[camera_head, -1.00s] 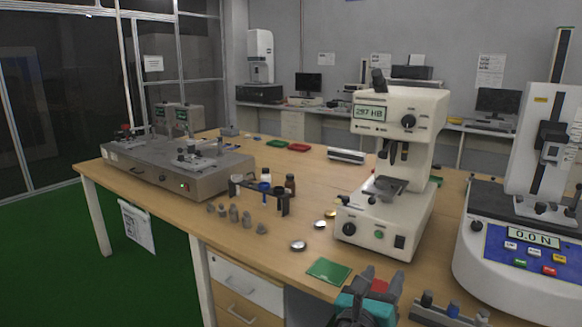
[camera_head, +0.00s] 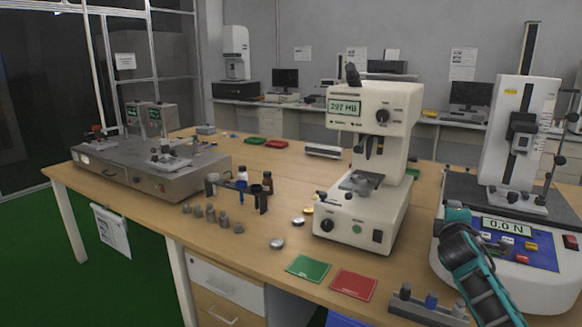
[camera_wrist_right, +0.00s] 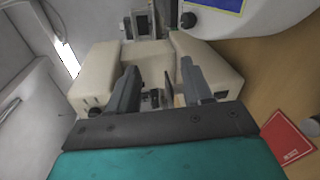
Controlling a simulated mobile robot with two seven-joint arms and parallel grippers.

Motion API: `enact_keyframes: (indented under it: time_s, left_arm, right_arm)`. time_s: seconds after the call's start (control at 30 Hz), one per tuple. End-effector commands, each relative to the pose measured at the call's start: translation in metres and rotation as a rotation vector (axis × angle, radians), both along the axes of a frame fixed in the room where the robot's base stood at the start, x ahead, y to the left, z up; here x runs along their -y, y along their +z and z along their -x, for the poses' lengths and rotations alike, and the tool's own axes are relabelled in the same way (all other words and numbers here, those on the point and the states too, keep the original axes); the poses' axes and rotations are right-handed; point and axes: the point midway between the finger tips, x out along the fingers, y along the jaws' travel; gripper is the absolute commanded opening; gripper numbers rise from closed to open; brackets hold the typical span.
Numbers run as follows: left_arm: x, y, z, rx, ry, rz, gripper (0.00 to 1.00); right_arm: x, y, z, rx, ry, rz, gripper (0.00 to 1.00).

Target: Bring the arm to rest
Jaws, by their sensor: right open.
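My right gripper (camera_wrist_right: 158,70) shows in the right wrist view with its two dark fingers apart and nothing between them. A cream-white instrument fills the view beyond the fingers. In the head view a teal and black part of my right arm (camera_head: 470,260) rises from the bottom right, in front of the force tester (camera_head: 520,140); I cannot make out the fingers there. The red card (camera_head: 354,283) lies flat on the table beside the green card (camera_head: 309,268); the red card also shows in the right wrist view (camera_wrist_right: 289,138), apart from the gripper. My left gripper is in neither view.
The hardness tester (camera_head: 365,200) stands mid-table, left of my arm. A small dark rack (camera_head: 410,304) is at the front edge. Metal weights (camera_head: 210,215), a bottle stand (camera_head: 262,200) and a grey bench unit (camera_head: 150,170) stand further left. Bare tabletop lies around the cards.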

Motion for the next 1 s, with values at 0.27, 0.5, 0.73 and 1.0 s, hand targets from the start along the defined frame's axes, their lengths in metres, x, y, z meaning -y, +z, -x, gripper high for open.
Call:
enact_keyframes:
  time_s: [0.27, 0.5, 0.73, 1.0]
  left_arm:
    - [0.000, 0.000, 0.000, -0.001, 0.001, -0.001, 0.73]
    - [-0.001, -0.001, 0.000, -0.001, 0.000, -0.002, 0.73]
    - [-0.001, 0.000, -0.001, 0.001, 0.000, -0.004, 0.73]
    - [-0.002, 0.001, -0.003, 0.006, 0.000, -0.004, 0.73]
  right_arm:
    - [-0.054, 0.012, -0.023, 0.380, 0.184, -0.785, 0.50]
    - [-0.086, 0.008, -0.020, 0.521, 0.252, -1.260, 0.50]
    - [-0.126, -0.081, 0.032, 0.383, 0.222, -1.302, 0.50]
    - [-0.184, -0.193, 0.147, 0.179, 0.143, -1.401, 0.50]
